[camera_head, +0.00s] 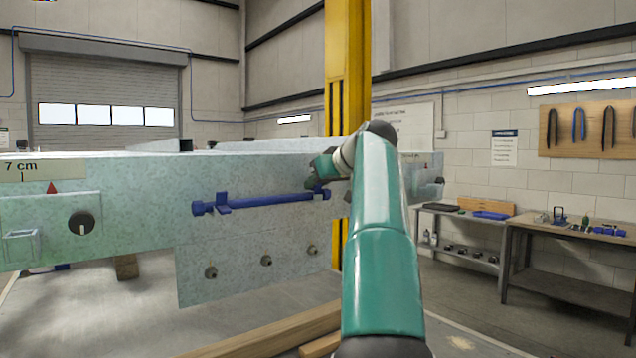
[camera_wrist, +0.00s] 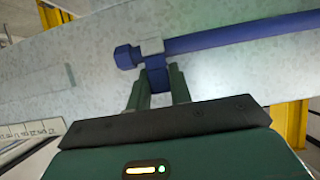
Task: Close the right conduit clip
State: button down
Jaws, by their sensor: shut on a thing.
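A blue conduit (camera_head: 265,200) runs along the side of the grey metal trailer frame (camera_head: 120,180). The left conduit clip (camera_head: 222,203) is blue and sits near the conduit's left end. The right conduit clip (camera_head: 321,193) is at its right end, mostly hidden by my gripper (camera_head: 322,178). In the wrist view, the two dark green fingers of my gripper (camera_wrist: 158,88) stand on either side of the blue tab of the right conduit clip (camera_wrist: 157,75) and are shut on it. A light grey piece (camera_wrist: 151,46) crosses the conduit just beyond the tab. I cannot tell how far the clip is closed.
A black knob (camera_head: 82,222) and a clear box (camera_head: 20,245) are on the frame at left. Several round bolts (camera_head: 266,261) sit below the conduit. A yellow post (camera_head: 347,70) rises behind. Workbenches (camera_head: 570,236) stand at right. Wooden beams (camera_head: 275,332) lie below.

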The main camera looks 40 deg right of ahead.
jog(key=shift+r, duration=0.1)
jog(key=c, duration=1.3)
grip_release()
jog(key=shift+o, duration=0.2)
jog(key=v, duration=1.4)
